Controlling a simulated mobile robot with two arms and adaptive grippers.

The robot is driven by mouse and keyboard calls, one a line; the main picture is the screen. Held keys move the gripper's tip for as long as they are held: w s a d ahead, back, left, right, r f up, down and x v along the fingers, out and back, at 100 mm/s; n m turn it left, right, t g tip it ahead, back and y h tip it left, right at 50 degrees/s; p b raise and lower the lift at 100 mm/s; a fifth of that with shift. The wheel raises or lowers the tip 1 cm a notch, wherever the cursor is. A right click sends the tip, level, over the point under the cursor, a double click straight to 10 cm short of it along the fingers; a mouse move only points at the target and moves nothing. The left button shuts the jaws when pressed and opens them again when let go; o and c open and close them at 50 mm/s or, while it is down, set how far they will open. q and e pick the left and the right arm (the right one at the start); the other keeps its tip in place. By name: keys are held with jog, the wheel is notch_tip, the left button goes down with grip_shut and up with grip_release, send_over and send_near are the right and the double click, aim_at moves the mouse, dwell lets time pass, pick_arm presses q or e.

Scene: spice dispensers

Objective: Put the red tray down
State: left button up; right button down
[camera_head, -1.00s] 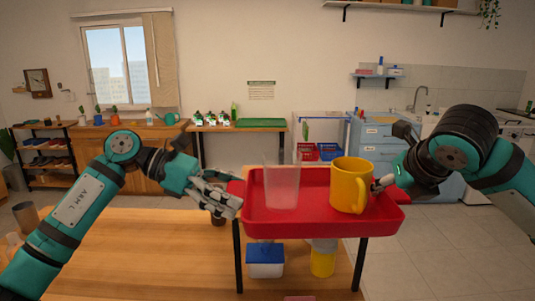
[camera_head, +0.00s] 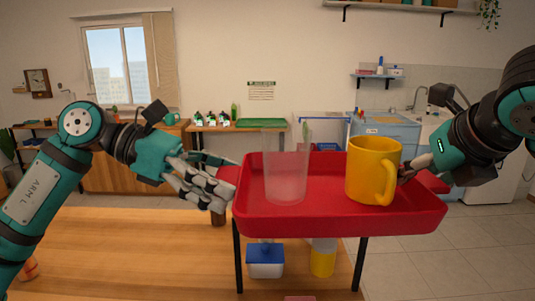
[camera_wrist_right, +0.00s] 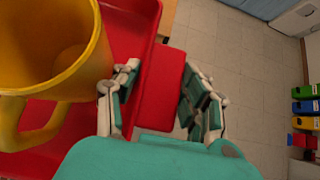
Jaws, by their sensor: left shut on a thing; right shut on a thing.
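The red tray (camera_head: 330,224) is held roughly level between my two grippers in the head view. A clear tumbler (camera_head: 285,175) stands on its left part and a yellow mug (camera_head: 371,168) on its right part, both upright. My left gripper (camera_head: 226,186) is shut on the tray's left end; its fingertips partly overlap the rim. My right gripper (camera_head: 408,174) is partly hidden behind the mug. The right wrist view shows this gripper (camera_wrist_right: 160,97) closed around the tray's red end handle (camera_wrist_right: 160,90), with the mug (camera_wrist_right: 50,60) close beside it.
Dark legs (camera_head: 237,258) show below the tray; whether the tray touches their support is hidden. A blue-lidded container (camera_head: 265,260) and a yellow container (camera_head: 323,262) stand between them. The wooden table (camera_head: 130,245) is mostly clear at left. A green tray (camera_head: 262,123) lies farther back.

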pick_arm(q)
jog(key=shift+d+r, duration=0.1)
pick_arm(e)
jog(key=shift+a, duration=0.15)
pick_arm(q)
jog(key=s+f, duration=0.2)
jog(key=f, duration=1.2)
jog(key=s+f, duration=0.2)
jog(key=f, duration=1.2)
pick_arm(e)
jog(key=s+f, duration=0.2)
jog(key=f, duration=1.2)
jog(key=s+f, duration=0.2)
jog(key=f, duration=1.2)
jog(key=shift+a, duration=0.1)
